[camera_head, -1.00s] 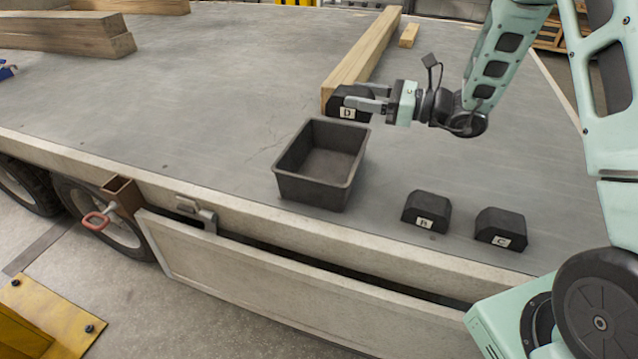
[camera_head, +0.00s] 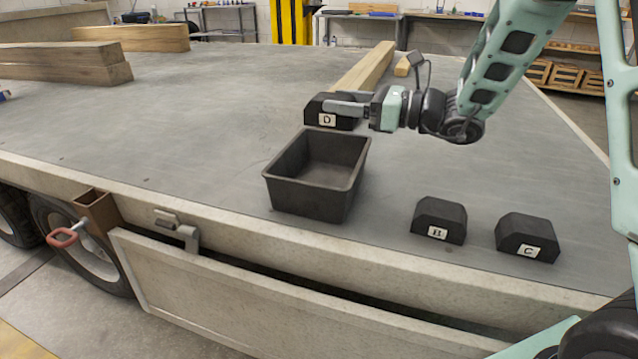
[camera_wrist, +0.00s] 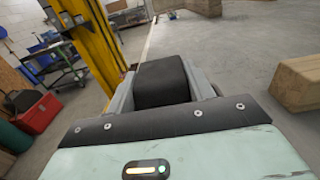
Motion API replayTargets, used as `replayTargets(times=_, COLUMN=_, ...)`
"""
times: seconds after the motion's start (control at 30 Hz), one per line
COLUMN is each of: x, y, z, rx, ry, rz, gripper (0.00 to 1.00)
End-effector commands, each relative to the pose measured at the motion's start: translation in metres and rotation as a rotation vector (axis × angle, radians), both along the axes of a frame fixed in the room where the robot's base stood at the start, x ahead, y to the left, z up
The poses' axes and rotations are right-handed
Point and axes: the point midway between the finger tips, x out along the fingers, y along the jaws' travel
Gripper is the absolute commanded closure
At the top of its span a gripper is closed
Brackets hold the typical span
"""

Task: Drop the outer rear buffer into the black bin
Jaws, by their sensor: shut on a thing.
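A black buffer marked D (camera_head: 318,106) is held by my gripper (camera_head: 345,109), just behind and above the far rim of the black bin in the head view. My gripper is shut on this buffer; in the wrist view the buffer (camera_wrist: 160,82) sits between the two grey fingers (camera_wrist: 162,92). The black bin (camera_head: 290,190) stands open on the trailer deck near its front edge, and the part of its inside that shows is empty. Two more black buffers stand right of the bin, one with a label like B or H (camera_head: 439,216) and one marked C (camera_head: 526,233).
Stacked timbers (camera_head: 60,65) lie at the back left. The deck (camera_head: 180,140) left of the bin is clear. A latch (camera_head: 175,228) sits on the deck's front edge.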

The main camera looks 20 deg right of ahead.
Motion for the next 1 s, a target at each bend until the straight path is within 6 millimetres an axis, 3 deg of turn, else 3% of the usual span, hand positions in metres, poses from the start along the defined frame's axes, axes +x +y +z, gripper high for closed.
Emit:
replayTargets(times=0.03, x=0.000, y=0.000, z=-0.011, rx=0.000, ry=0.000, rz=0.000, gripper=0.78)
replayTargets(times=0.2, x=0.000, y=0.000, z=-0.028, rx=-0.001, ry=-0.001, rz=0.000, gripper=0.78)
replayTargets(times=0.57, x=0.000, y=0.000, z=-0.032, rx=0.000, ry=-0.002, rz=0.000, gripper=0.78)
replayTargets(times=0.6, x=0.000, y=0.000, z=-0.032, rx=0.000, ry=-0.002, rz=0.000, gripper=0.42)
replayTargets(times=0.67, x=0.000, y=0.000, z=-0.032, rx=0.000, ry=-0.002, rz=0.000, gripper=0.25)
replayTargets(times=1.0, x=-0.001, y=-0.002, z=-0.033, rx=-0.001, ry=0.000, rz=-0.002, gripper=0.22)
